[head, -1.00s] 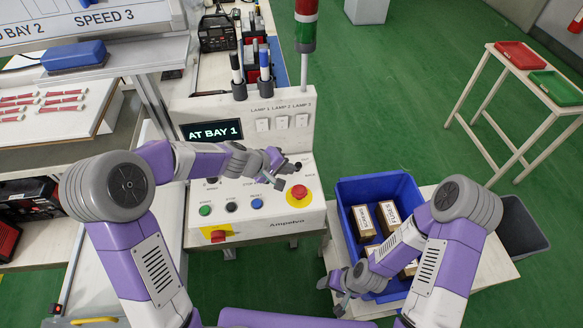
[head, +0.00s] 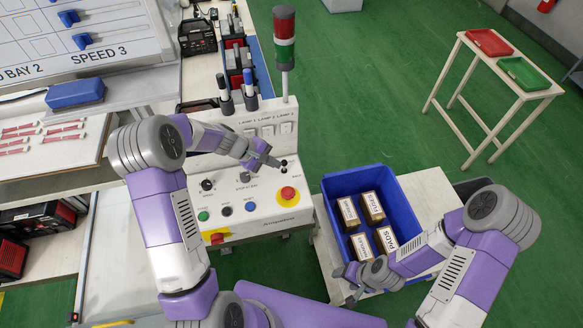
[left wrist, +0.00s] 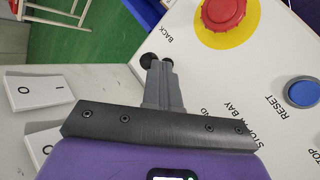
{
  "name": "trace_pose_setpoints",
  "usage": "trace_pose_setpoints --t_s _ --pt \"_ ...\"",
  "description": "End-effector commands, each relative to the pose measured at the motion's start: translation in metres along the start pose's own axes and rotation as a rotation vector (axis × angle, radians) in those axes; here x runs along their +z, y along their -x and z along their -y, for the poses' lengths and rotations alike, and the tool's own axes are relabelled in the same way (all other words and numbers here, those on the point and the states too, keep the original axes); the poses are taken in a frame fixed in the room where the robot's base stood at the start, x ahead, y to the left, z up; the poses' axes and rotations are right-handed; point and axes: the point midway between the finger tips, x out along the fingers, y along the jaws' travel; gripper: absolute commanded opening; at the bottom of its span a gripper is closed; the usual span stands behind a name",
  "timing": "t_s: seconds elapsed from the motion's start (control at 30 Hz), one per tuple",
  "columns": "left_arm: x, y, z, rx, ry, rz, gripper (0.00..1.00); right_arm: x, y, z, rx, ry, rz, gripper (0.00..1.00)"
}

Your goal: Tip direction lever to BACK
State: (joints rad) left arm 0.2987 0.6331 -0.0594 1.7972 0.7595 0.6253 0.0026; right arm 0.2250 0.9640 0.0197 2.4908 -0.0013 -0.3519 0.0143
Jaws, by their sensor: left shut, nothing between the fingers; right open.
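The control panel (head: 250,208) stands in the middle of the head view. The direction lever, with a small black knob (left wrist: 148,60), is at the tips of my left gripper (left wrist: 160,66) in the left wrist view. In the head view the lever (head: 284,163) shows just right of my left gripper (head: 272,161). The left fingers are shut, with nothing between them, and close against or beside the knob; exact contact is unclear. The BACK label (left wrist: 168,32) is printed near the lever. My right gripper (head: 350,286) is open, low beside the blue crate (head: 333,188).
A red stop button (head: 288,194) on a yellow disc sits near the lever. Push buttons (head: 226,208) and a black knob (head: 208,184) are further left. Lamp switches (head: 267,131) and a signal tower (head: 284,35) stand behind. My left arm hides the display.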

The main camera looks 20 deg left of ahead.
Motion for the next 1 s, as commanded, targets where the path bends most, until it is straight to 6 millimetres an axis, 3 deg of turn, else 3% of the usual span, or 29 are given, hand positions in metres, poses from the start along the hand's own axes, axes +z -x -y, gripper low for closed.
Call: trace_pose_setpoints --t_s 0.23,1.0 --pt "-0.0105 0.0044 0.0011 -0.002 0.023 0.004 0.0 0.0002 -0.0011 -0.0003 0.0 0.0 0.001 0.62" --pt "-0.0112 0.0037 -0.0019 -0.004 0.018 0.006 0.0 0.0001 -0.0015 -0.0005 0.0 0.0 0.0 0.62"
